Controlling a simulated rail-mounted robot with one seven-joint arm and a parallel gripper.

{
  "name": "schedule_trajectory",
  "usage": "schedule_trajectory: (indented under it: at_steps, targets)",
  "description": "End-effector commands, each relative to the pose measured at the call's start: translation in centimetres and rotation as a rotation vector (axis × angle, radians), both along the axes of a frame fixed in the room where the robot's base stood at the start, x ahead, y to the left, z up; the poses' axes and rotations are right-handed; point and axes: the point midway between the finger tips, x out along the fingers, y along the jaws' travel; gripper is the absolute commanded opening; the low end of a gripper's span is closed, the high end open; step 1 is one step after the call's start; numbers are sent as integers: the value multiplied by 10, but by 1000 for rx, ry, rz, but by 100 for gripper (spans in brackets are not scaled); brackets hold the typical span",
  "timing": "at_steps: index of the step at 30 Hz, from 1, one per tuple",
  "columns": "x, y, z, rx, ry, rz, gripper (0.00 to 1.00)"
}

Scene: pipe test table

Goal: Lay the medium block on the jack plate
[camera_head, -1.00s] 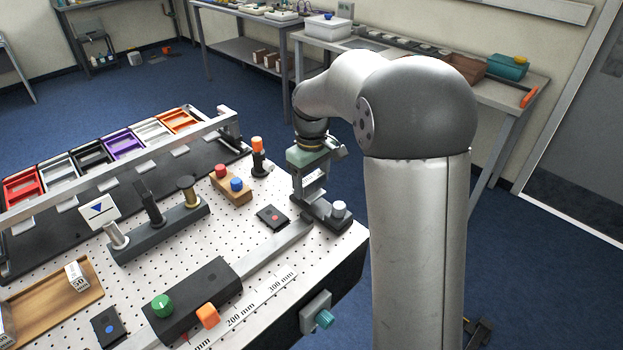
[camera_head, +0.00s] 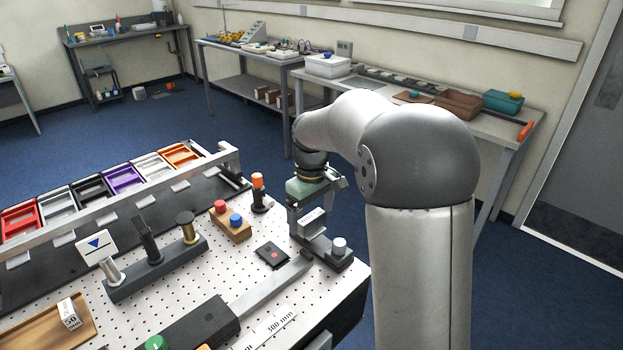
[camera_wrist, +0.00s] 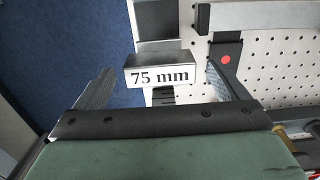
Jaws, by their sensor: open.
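The medium block, a pale silver bar marked "75 mm" (camera_wrist: 160,75), lies level between my gripper's fingers. It also shows in the head view (camera_head: 312,217), over the jack (camera_head: 326,251) at the table's right corner. It appears to rest on the jack plate, which is mostly hidden beneath it. My gripper (camera_head: 308,212) is right above the jack, pointing down. In the wrist view my gripper (camera_wrist: 160,85) is open, with one finger on each side of the block and a gap at both ends.
A white-topped knob (camera_head: 339,244) stands on the jack's near side. A flat dark pad with a red dot (camera_head: 272,255) and a wooden button block (camera_head: 231,220) are to the left. A 50 mm block (camera_head: 68,315) lies in the wooden tray (camera_head: 45,331).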

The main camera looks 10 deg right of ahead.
Motion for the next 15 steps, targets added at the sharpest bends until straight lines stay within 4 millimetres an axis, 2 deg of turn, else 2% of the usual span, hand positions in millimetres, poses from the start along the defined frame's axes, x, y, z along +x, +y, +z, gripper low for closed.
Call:
schedule_trajectory:
  at_steps: [9, 15]
  targets:
    - [1, 0, 78, 0, -7, 0, 93]
    - [1, 0, 122, 0, -4, 0, 93]
